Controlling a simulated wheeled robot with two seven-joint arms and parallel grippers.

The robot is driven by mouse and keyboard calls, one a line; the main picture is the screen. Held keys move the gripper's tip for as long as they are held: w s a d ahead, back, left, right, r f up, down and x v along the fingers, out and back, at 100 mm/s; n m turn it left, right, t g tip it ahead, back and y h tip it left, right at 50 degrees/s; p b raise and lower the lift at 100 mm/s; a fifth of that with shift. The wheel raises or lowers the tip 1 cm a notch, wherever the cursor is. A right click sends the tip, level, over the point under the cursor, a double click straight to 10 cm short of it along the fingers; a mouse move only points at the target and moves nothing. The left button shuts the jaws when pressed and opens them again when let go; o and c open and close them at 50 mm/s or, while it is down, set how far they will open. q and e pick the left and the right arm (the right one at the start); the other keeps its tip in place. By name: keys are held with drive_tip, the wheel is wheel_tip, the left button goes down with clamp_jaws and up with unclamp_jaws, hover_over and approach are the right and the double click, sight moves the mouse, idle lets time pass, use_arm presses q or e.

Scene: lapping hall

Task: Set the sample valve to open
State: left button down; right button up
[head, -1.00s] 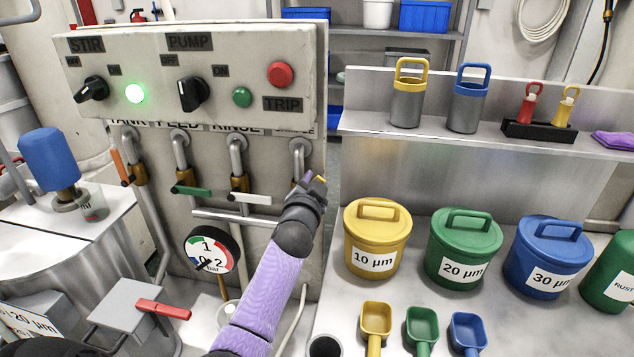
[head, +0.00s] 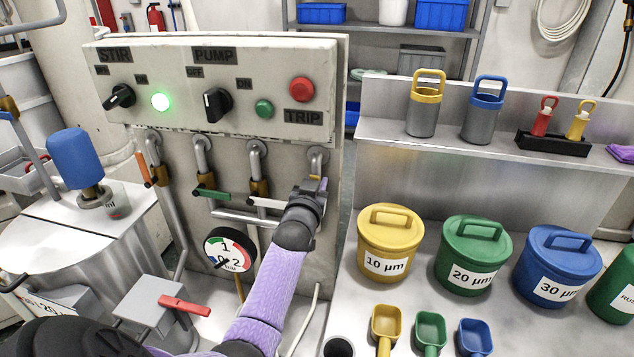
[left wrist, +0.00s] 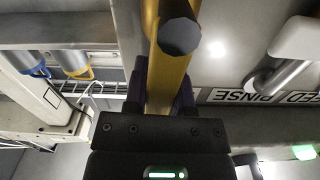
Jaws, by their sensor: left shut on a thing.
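The sample valve is the rightmost of the row of valves under the control box. Its pipe (head: 318,154) shows in the head view, and its label there is mostly covered. My left gripper (head: 317,183) is at this valve and hides most of its lever. A yellow lever (left wrist: 170,75) runs between the two purple fingers in the left wrist view, and the gripper (left wrist: 160,95) is shut on it. A bit of yellow shows at the fingertips in the head view. The lever's exact angle cannot be told. My right gripper is not in view.
The white rinse lever (head: 268,203) is close to the left of my gripper, with a green lever (head: 210,193) and an orange lever (head: 144,169) further left. The control box (head: 215,90) is above. A yellow bucket (head: 388,240) stands on the right bench.

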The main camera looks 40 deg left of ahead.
use_arm(q)
drive_tip(key=shift+f, duration=0.1)
idle(0.3)
drive_tip(key=shift+c, duration=2.2)
unclamp_jaws()
drive_tip(key=p+v, duration=0.3)
drive_tip(key=v, duration=0.7)
drive_tip(key=shift+a, duration=0.1)
